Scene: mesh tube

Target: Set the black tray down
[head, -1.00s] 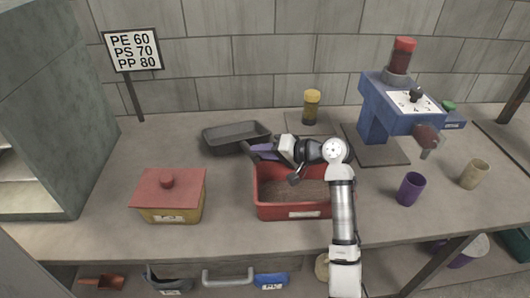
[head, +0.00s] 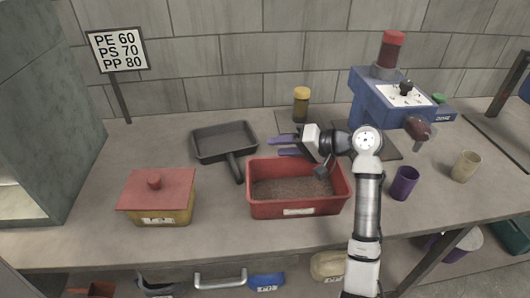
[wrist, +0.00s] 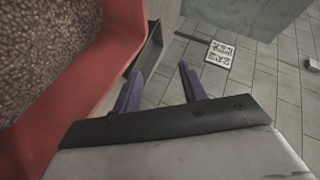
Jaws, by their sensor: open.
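The black tray (head: 223,136) rests on the bench behind and left of the red bin, its handle (head: 235,167) pointing toward the front and close to the bin's left side. My gripper (head: 276,146) is above the back of the red bin, to the right of the tray and apart from it. Its two purple fingers are spread with nothing between them. In the wrist view my gripper (wrist: 160,85) is also open and empty, and part of a dark edge, perhaps the tray, shows beyond the left finger.
The red bin (head: 298,209) holds brown granules. A yellow box with a red lid (head: 157,190) stands at the left. A yellow-capped jar (head: 301,105), a blue machine (head: 380,100), a purple cup (head: 405,183) and a beige cup (head: 466,166) stand to the right. The front left bench is partly clear.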

